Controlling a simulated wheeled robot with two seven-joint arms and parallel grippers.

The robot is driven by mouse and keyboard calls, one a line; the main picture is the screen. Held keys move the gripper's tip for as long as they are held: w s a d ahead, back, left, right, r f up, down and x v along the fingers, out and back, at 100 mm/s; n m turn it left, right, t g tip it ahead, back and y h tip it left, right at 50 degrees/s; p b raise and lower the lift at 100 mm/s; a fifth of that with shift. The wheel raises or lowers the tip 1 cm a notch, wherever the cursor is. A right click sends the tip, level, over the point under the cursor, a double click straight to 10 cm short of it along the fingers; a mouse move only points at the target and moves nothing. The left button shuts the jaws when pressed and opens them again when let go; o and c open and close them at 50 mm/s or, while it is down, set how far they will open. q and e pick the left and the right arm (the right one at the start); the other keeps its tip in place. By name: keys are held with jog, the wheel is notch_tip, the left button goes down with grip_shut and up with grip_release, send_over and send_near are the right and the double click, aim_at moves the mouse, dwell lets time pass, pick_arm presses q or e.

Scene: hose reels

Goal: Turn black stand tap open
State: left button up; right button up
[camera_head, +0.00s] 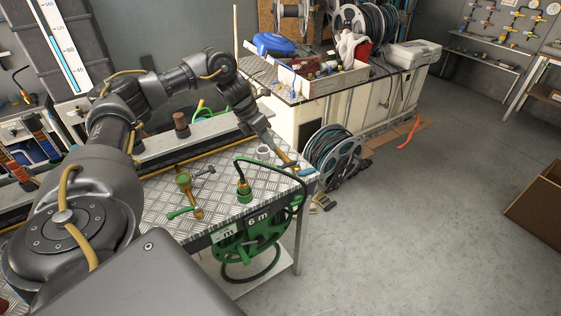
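My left arm reaches in from the left over a metal checker-plate table (155,213). My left gripper (284,157) is low at the table's far right edge, with its tips by a small brass-coloured piece; whether it touches or grips it I cannot tell. A brass tap (187,188) with a green collar and a dark lever stands on the plate, left of the gripper and apart from it. A green and brass hose fitting (243,190) stands nearer the front edge. No part is clearly a black stand tap. My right gripper is not in view.
A grey reel (333,155) stands on the floor behind. A workbench (290,95) with a box of tools is at the back.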

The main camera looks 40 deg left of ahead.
aim_at(288, 165)
pick_arm(q)
jog(key=p+x, duration=0.3)
jog(key=x, duration=0.7)
jog(key=shift+w+d+f, duration=0.1)
jog(key=shift+f, duration=0.25)
grip_shut()
